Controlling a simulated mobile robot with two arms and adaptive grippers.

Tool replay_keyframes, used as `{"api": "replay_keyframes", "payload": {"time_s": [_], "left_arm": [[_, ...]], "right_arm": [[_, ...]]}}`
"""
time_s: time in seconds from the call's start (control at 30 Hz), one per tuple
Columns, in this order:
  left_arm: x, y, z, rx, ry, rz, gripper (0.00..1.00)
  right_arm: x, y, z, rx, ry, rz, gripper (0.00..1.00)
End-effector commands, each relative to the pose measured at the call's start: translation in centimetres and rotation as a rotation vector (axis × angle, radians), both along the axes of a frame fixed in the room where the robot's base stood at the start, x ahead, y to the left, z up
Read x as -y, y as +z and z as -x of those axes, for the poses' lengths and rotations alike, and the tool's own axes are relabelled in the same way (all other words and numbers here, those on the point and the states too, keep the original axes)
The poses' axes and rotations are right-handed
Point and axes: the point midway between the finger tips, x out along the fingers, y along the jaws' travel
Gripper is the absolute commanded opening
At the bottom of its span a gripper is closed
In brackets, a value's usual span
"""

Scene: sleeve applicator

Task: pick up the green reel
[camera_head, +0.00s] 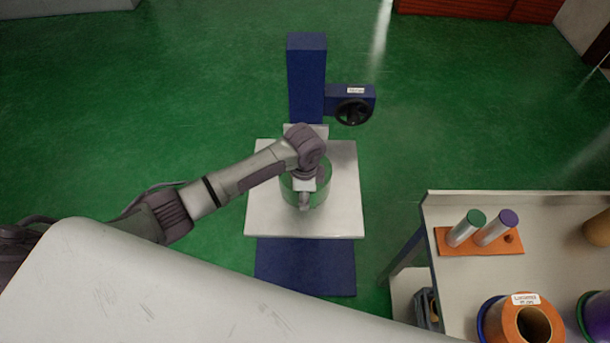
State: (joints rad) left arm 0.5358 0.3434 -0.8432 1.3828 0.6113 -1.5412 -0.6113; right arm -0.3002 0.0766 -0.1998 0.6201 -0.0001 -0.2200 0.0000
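My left gripper (305,203) points down over the middle of the white platform (262,218) of a blue stand. It is seen from above, and its finger opening cannot be made out. A green round shape (321,186) shows around and beneath the gripper; the wrist hides much of it, and I cannot tell whether it is the green reel or whether the gripper touches it. At the right edge, a purple round item with a green rim (583,314) is cut off by the frame. My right gripper is not in view.
A blue column (307,75) with a black handwheel (353,112) rises behind the platform. The table (470,191) at right bears a labelled orange hollow cylinder (507,321) and an orange block (482,248) with two capped silver cylinders. Green floor lies open around the stand.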

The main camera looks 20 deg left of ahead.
Motion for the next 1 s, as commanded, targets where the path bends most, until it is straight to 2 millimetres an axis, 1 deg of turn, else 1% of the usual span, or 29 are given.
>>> {"api": "replay_keyframes", "payload": {"time_s": [0.1,0.3,0.33,0.67,0.7,1.0], "left_arm": [[0.02,-0.85,0.06,0.0,0.0,0.0,0.58],[0.01,-0.94,0.04,0.001,-0.001,0.0,0.58],[0.01,-0.94,0.04,0.001,-0.001,0.0,0.57],[0.0,-0.9,0.02,0.001,0.0,0.0,0.02],[0.0,-0.9,0.02,0.001,0.0,0.0,0.0],[0.07,-0.59,-0.23,0.008,-0.001,0.002,0.0]], "right_arm": [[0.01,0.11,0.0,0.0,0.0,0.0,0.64],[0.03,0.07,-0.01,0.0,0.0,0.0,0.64],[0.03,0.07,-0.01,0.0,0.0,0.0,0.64],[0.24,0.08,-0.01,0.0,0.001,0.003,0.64],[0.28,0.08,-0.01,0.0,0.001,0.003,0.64],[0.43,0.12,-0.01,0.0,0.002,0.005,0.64]]}}
